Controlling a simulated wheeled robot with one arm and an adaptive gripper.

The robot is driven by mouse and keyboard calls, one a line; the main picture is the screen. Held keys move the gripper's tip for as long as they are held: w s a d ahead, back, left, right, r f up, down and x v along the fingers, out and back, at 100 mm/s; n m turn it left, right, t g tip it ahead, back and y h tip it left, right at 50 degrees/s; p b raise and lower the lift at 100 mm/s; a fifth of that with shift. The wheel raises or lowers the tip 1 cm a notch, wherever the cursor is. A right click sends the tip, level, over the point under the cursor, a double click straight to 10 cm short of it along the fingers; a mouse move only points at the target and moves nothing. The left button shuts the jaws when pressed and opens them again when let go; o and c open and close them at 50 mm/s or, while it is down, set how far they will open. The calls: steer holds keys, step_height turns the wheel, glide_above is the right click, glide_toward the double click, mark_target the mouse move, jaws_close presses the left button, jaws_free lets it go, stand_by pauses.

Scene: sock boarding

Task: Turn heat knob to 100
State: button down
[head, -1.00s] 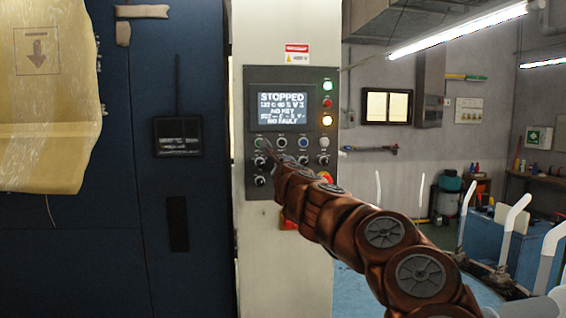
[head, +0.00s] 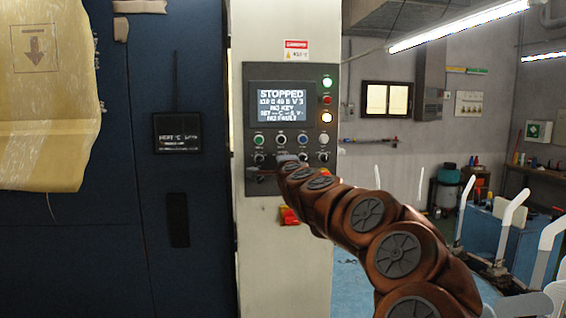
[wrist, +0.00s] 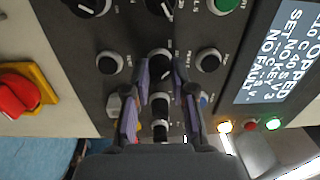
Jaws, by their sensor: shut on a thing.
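The control panel (head: 252,100) has several rows of buttons and knobs under a lit display (head: 282,102) reading "STOPPED". In the wrist view the panel appears turned sideways. My gripper (wrist: 162,66) has a finger on each side of a black knob (wrist: 160,74) in the middle row, second from the green-button end, and is shut on it. Its label is too small to read, so I cannot tell whether it is the heat knob. In the head view my gripper (head: 283,161) covers this knob and part of the lower row.
Neighbouring knobs (wrist: 108,63) lie close around the fingers. Lit indicator lamps (head: 327,83) are beside the display. A blue cabinet door (head: 95,240) stands at left.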

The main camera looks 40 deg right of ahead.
steer(key=shift+f+n, duration=0.1)
steer(key=shift+n, duration=1.1)
steer(key=c, duration=1)
jaws_free()
steer(key=shift+o, duration=0.2)
steer(key=v, duration=1.2)
